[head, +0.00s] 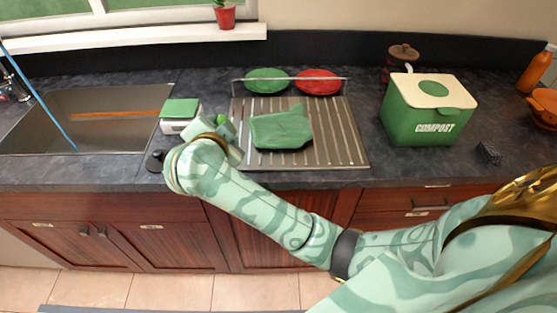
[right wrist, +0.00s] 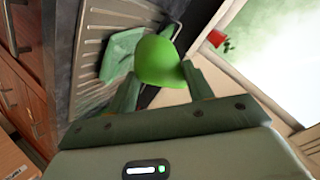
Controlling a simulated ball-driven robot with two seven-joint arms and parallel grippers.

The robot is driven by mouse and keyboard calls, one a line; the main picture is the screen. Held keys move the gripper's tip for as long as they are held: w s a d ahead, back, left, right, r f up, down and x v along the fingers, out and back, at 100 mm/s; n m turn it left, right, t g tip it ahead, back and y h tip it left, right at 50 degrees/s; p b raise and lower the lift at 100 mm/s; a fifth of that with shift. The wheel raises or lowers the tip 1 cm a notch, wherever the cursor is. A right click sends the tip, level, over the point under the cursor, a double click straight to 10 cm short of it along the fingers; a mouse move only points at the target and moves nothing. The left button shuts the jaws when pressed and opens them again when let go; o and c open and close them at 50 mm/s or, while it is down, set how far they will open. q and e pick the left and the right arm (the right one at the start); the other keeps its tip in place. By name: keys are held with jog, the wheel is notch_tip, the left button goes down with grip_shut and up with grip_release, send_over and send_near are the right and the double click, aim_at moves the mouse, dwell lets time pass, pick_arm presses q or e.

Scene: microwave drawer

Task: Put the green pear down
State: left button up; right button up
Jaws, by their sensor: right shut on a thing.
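The green pear (right wrist: 158,60) is between the two fingers of my right gripper (right wrist: 162,86) in the right wrist view. The fingers are shut on it. In the head view my right arm reaches across to the left, and the right gripper (head: 230,134) is at the left edge of the metal drainboard (head: 335,150). My left gripper is not in view.
A green cloth (head: 272,131) lies on the drainboard, with a green plate (head: 267,80) and red plate (head: 318,82) behind. A white scale with a green top (head: 181,110) stands left, beside the sink (head: 75,105). A compost bin (head: 425,110) stands right.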

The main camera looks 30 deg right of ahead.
jog(key=s+d+f+b, duration=0.1)
jog(key=d+f+b, duration=0.1)
jog(key=d+f, duration=0.2)
jog(key=s+d+f+b, duration=0.1)
jog(key=d+f+b, duration=0.1)
jog(key=d+f, duration=0.2)
jog(key=s+d+f+b, duration=0.2)
jog(key=d+f+b, duration=0.1)
jog(key=d+f, duration=0.1)
jog(key=shift+f, duration=0.4)
jog(key=shift+a+r, duration=0.1)
jog(key=shift+s, duration=0.1)
jog(key=o, duration=1.2)
jog(key=shift+c, duration=0.2)
